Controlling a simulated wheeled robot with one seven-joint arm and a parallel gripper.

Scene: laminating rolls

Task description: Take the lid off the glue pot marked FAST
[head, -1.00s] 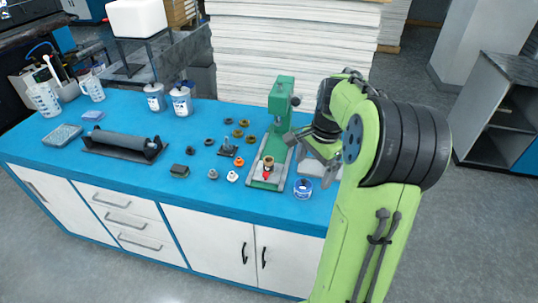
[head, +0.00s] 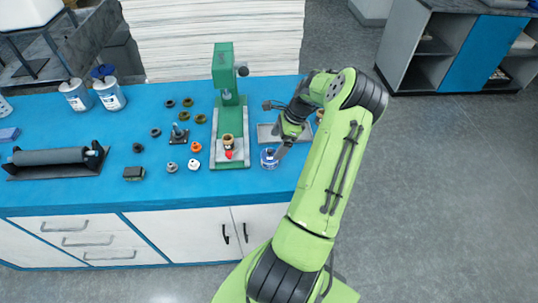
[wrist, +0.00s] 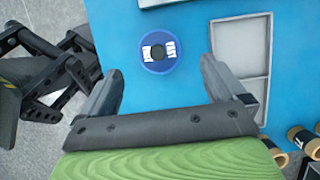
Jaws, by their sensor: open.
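A small blue and white pot (head: 268,158) stands near the front edge of the blue bench, right of the green press. In the wrist view I look down on its round blue lid (wrist: 147,62), with a dark knob in the middle and a white label that appears to read FAST. My gripper (wrist: 163,82) is open and empty. The lid lies ahead of the gap between its fingers, apart from both. In the head view my gripper (head: 278,128) is above the bench just behind the pot, partly hidden by my arm.
The green press (head: 226,110) stands left of the pot. A grey tray (wrist: 240,45) lies beside it. Several small rings and parts (head: 172,104) are left of the press, then a roller (head: 48,157). Two white cans (head: 108,95) stand at the back left.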

